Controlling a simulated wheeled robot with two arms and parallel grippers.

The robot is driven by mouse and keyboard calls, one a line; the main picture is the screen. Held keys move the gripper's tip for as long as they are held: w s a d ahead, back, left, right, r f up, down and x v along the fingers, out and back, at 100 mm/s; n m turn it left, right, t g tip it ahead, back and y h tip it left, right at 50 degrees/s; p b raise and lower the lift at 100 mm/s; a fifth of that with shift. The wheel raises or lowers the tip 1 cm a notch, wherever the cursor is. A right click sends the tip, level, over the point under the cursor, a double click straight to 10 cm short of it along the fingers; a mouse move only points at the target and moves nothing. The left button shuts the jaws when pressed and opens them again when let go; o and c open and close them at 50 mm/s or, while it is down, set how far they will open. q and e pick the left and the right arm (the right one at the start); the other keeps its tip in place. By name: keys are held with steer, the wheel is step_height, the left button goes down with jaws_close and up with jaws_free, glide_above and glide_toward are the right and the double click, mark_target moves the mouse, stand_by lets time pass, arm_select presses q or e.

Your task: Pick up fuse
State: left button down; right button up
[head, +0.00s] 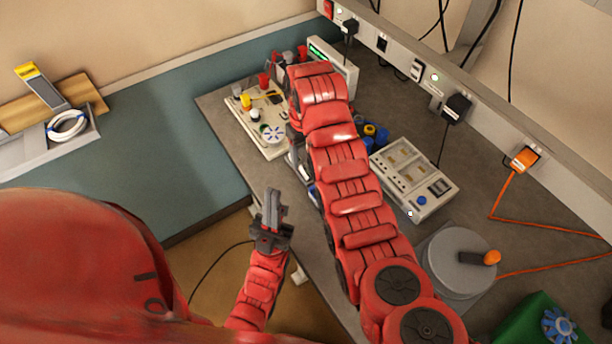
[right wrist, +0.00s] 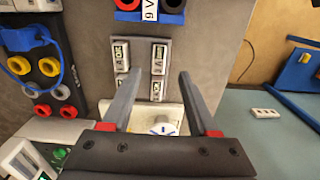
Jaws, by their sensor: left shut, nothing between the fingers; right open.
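In the right wrist view, several small pale blocks with dark markings, which look like fuses, sit in a dark grey holder (right wrist: 139,72). One fuse (right wrist: 159,57) is at the upper right of the holder, and another (right wrist: 121,54) is at its upper left. My right gripper (right wrist: 157,75) is open, its two fingers spread on either side of the holder's lower part, with nothing gripped. In the head view my right arm hides most of that spot. My left gripper (head: 273,204) is shut and empty, over the floor gap beside the bench.
A cream board (head: 262,137) with a dial and coloured parts lies on the grey bench. A meter panel (head: 411,178), a round grey device (head: 461,262) with an orange knob and a green box (head: 541,320) stand to the right. A teal bench (head: 150,140) lies left.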

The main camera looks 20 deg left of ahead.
mark_target(305, 167)
steer(key=shift+w+f+p, duration=0.15)
steer(key=shift+f+p, duration=1.4)
steer(key=shift+f, duration=1.15)
jaws_close()
